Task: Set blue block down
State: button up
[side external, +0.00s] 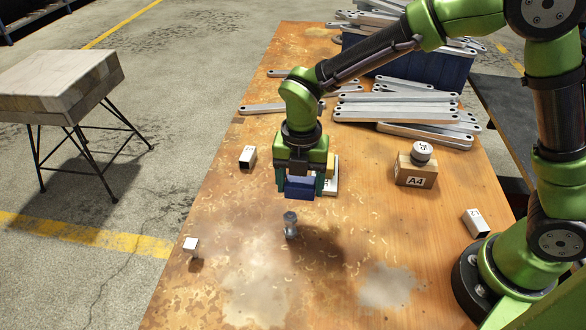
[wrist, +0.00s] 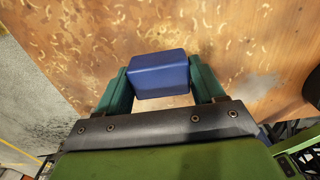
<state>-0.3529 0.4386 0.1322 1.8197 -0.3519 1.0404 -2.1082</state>
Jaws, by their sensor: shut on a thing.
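The blue block (side external: 300,188) is between the two fingers of my gripper (side external: 301,186), held above the wooden table (side external: 230,270). In the wrist view the blue block (wrist: 160,75) fills the space between the teal fingers of my gripper (wrist: 160,88), with bare tabletop beyond it. My gripper points down. In the side view, a dark shadow lies on the table to the lower right of the block.
A small grey metal piece (side external: 290,225) stands just in front of the block. A pale object (side external: 331,183) is behind my gripper. White-faced blocks (side external: 248,157) lie left. A labelled box (side external: 415,172) and several brackets (side external: 395,107) are right and behind.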

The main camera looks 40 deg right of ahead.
send_near(233, 204)
jog(key=s+d, duration=0.2)
jog(key=s, duration=0.2)
jog(key=w+a+r, duration=0.2)
jog(key=w+r, duration=0.2)
notch_tip(233, 204, down, 4)
jog(key=shift+s+f, duration=0.1)
jog(key=shift+f, duration=3.05)
jog(key=shift+f, duration=0.1)
jog(key=o, duration=1.1)
jog(key=shift+f, duration=0.1)
jog(key=shift+o, duration=0.2)
